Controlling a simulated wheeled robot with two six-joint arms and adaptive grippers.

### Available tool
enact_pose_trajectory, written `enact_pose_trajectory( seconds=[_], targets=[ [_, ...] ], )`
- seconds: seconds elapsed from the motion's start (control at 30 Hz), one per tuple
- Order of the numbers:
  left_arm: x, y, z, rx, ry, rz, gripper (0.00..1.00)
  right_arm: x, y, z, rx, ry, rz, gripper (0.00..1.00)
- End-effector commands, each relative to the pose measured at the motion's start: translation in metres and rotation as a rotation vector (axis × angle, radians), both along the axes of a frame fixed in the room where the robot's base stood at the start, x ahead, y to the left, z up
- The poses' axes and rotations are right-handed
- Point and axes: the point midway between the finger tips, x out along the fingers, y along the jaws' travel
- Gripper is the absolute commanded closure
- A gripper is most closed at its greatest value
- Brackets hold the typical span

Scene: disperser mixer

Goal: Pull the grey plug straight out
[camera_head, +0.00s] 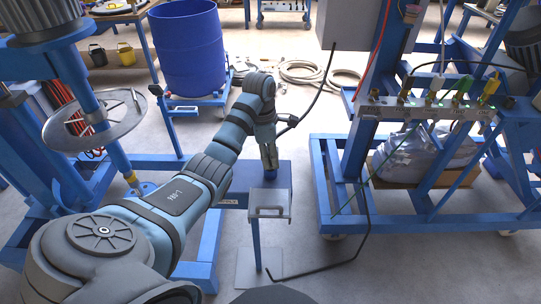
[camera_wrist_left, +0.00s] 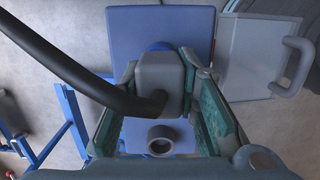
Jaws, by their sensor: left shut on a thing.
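The grey plug (camera_wrist_left: 158,75) is a blocky piece with a thick black cable (camera_wrist_left: 85,75) leaving it toward the upper left in the left wrist view. My left gripper (camera_wrist_left: 168,110) is shut on it, one finger on each side. Behind the plug are a blue round part (camera_wrist_left: 158,46) and a blue plate (camera_wrist_left: 185,22). The plug's far end is hidden, so I cannot tell how it sits in its socket. In the head view my left gripper (camera_head: 269,157) points down over the blue plate and mostly hides the plug. My right gripper is not in view.
A grey panel with a handle (camera_head: 270,203) stands close in front of the gripper. A blue frame (camera_head: 335,205) with a row of connectors (camera_head: 435,110) is to the right. A blue drum (camera_head: 188,50) and coiled hoses (camera_head: 300,72) are behind.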

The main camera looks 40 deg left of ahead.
Motion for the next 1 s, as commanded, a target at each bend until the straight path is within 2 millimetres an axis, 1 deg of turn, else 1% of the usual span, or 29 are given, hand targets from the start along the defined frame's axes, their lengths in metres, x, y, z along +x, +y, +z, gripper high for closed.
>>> enact_pose_trajectory(
  seconds=[0.03, 0.7, 0.83, 1.0],
  targets=[
    [0.000, 0.000, 0.007, 0.000, 0.000, 0.000, 1.00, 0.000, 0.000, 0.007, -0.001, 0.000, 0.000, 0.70],
    [0.000, 0.000, 0.047, 0.000, 0.000, 0.000, 1.00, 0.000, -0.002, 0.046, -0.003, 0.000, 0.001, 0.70],
    [0.000, 0.000, 0.051, 0.000, 0.000, 0.000, 1.00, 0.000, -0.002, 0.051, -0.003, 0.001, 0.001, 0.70],
    [0.000, 0.000, 0.050, 0.000, 0.000, 0.000, 1.00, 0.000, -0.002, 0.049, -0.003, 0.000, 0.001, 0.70]
  ],
)
